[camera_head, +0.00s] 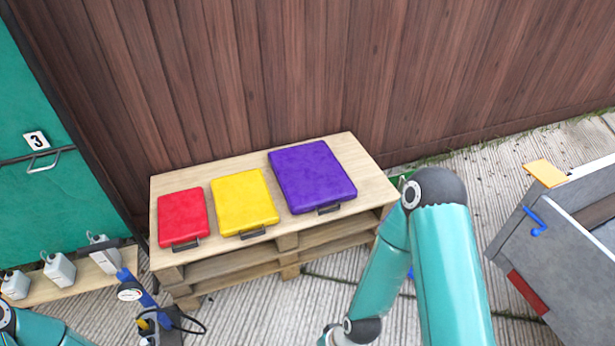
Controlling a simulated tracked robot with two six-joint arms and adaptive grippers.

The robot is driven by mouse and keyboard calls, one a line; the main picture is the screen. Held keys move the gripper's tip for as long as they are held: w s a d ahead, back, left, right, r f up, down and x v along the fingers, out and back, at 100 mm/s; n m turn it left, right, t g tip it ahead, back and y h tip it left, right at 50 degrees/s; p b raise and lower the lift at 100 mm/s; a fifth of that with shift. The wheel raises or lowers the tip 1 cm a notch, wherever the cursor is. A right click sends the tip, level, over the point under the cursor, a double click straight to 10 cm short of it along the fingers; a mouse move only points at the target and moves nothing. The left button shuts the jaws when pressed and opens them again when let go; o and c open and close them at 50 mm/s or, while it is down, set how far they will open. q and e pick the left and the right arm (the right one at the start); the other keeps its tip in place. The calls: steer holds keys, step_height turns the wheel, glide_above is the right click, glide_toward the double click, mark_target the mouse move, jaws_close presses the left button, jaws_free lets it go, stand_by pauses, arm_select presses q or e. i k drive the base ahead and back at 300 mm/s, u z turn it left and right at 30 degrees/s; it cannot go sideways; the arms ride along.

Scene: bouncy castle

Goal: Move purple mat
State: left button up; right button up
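The purple mat (312,176) lies flat on the right part of a pallet-like wooden stand (232,168) against the fence. It is a thick slab with a dark handle (328,209) on its near edge. Nothing covers it. My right arm bends in front of the stand's right end, right of the purple mat and apart from it in the picture. Its wrist runs down to the bottom edge, and the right gripper is out of view. Only part of my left arm shows at the bottom left corner; I see no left gripper fingers.
A yellow mat (244,203) and a red mat (183,217) lie left of the purple one. White bottles (60,270) stand on a low board at the left. A grey bin (565,245) stands at the right. The brown fence (260,70) closes the back.

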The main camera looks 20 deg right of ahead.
mark_target(309, 176)
steer(key=k, duration=1.05)
steer(key=z, duration=0.65)
steer(key=i, duration=1.5)
steer(key=u, duration=0.5)
steer(key=i, duration=0.95)
steer(key=u, duration=0.5)
steer(key=k, duration=0.8)
steer(key=u, duration=0.2)
steer(key=i, duration=0.05)
